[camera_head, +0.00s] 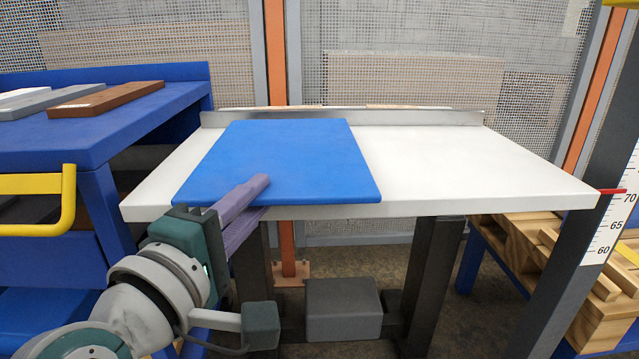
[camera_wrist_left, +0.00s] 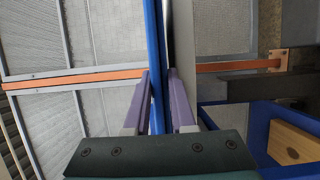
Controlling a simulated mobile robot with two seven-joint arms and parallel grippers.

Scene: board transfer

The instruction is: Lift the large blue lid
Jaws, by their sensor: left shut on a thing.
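The large blue lid (camera_head: 285,155) is a flat, thin board over the left half of the white table (camera_head: 460,165); I cannot tell whether it touches the top all along. My left gripper (camera_head: 258,198) is at its front edge, shut on it. One purple finger lies over the lid and the other is below it. In the left wrist view the lid (camera_wrist_left: 154,45) is seen edge-on as a blue strip between the fingers (camera_wrist_left: 159,75), beside the table's edge (camera_wrist_left: 182,45). My right gripper is not in view.
A blue bench (camera_head: 150,110) at the left carries a brown board (camera_head: 110,98) and grey ones. A yellow handle (camera_head: 70,205) juts out near my left arm. A low ledge (camera_head: 420,117) runs along the table's back. The table's right half is clear.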

